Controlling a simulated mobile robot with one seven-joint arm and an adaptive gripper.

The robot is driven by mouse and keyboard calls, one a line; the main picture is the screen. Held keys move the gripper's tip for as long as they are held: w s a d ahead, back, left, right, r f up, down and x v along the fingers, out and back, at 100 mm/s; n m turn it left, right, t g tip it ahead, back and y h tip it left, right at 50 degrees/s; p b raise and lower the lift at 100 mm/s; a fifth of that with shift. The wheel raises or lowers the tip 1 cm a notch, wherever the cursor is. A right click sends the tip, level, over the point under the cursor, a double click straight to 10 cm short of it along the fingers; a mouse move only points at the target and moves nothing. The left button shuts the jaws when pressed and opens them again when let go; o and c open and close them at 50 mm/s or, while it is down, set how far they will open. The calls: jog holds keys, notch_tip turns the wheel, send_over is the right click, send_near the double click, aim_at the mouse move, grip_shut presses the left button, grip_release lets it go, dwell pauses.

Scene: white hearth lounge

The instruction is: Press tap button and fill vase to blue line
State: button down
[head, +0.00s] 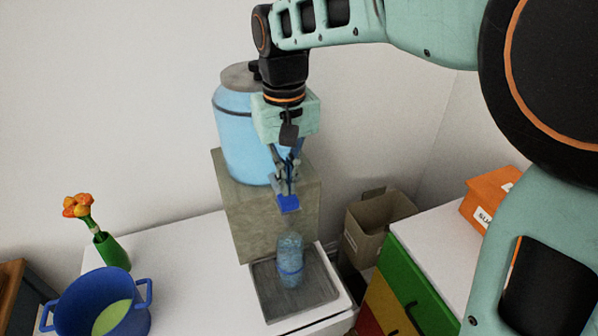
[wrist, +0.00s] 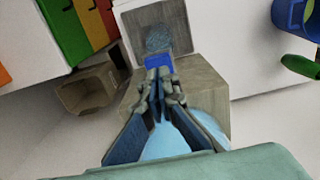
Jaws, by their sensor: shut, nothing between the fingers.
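A light-blue water tank (head: 238,125) with a grey lid stands on a grey-brown block (head: 245,220). The blue tap button (head: 288,204) juts from the block's front. My gripper (head: 287,192) is shut and empty, pointing down with its fingertips at the button; I cannot tell if the button is pressed down. In the wrist view the fingertips (wrist: 159,72) overlap the near edge of the button (wrist: 159,62). The clear bluish vase (head: 290,248) stands upright on a grey drip tray (head: 263,285) below the button, with a blue line round it. Its water level is unclear.
A blue pot (head: 75,312) with green contents and a green vase (head: 112,252) of orange flowers stand on the white table (head: 185,255) at left. An open cardboard box (head: 365,240), coloured drawers (head: 415,285) and an orange box (head: 485,200) are at right.

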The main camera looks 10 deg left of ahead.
aim_at(289, 200)
jog(key=shift+f, duration=0.2)
jog(key=shift+f+b, duration=0.8)
jog(key=shift+f, duration=0.3)
jog(key=shift+s+d+f, duration=0.15)
jog(key=shift+s+f, duration=0.05)
dwell(2.8)
jog(key=shift+r, duration=0.1)
dwell(2.5)
notch_tip(289, 200, up, 7)
jog(key=p, duration=0.6)
jog(key=shift+w+r, duration=0.15)
jog(key=shift+r, duration=0.05)
jog(key=shift+f, duration=0.1)
